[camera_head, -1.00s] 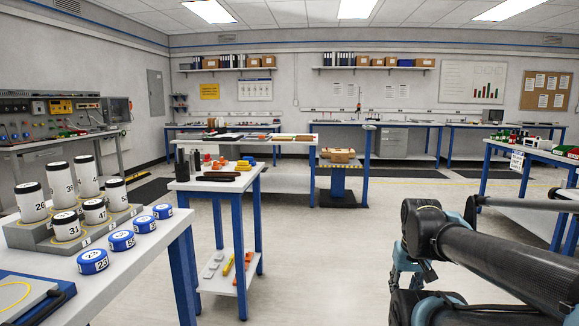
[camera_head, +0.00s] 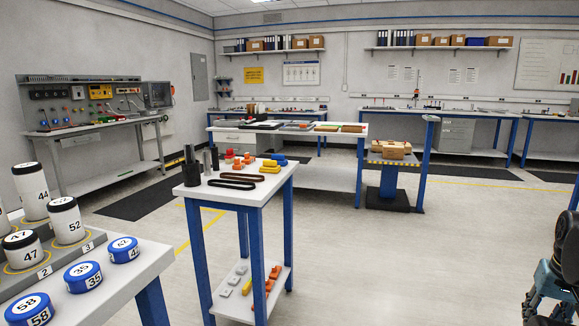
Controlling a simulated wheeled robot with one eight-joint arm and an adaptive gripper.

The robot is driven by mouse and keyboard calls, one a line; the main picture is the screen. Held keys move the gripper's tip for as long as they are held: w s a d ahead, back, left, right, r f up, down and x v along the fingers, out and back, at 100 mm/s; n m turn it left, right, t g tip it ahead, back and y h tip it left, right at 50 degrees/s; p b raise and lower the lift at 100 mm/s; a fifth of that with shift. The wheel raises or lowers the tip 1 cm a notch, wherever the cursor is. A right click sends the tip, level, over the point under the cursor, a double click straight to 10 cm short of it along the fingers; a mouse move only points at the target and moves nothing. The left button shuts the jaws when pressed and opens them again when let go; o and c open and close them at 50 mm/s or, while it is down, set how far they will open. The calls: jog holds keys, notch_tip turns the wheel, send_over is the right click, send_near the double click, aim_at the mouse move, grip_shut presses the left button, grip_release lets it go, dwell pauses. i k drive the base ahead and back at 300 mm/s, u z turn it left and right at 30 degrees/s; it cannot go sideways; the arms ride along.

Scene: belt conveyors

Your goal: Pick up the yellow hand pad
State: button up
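A small yellow piece (camera_head: 270,166), which may be the yellow hand pad, lies on the top of the small blue-legged table (camera_head: 226,194). It is near the back right of the tabletop, beside a small blue piece (camera_head: 278,159). A second yellow piece (camera_head: 247,287) lies on the table's lower shelf. Both are too small to tell their exact shape.
Black belt-like loops (camera_head: 233,183), orange-red pieces (camera_head: 237,163) and dark cylinders (camera_head: 191,170) share the tabletop. Numbered white canisters (camera_head: 69,222) and blue-lidded discs (camera_head: 83,276) stand on a nearer table at left. A cart with boxes (camera_head: 391,150) stands behind.

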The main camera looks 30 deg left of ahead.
aim_at(271, 166)
jog(key=u, duration=0.25)
jog(key=i, duration=1)
jog(key=u, duration=1.05)
jog(key=i, duration=0.7)
jog(key=u, duration=0.55)
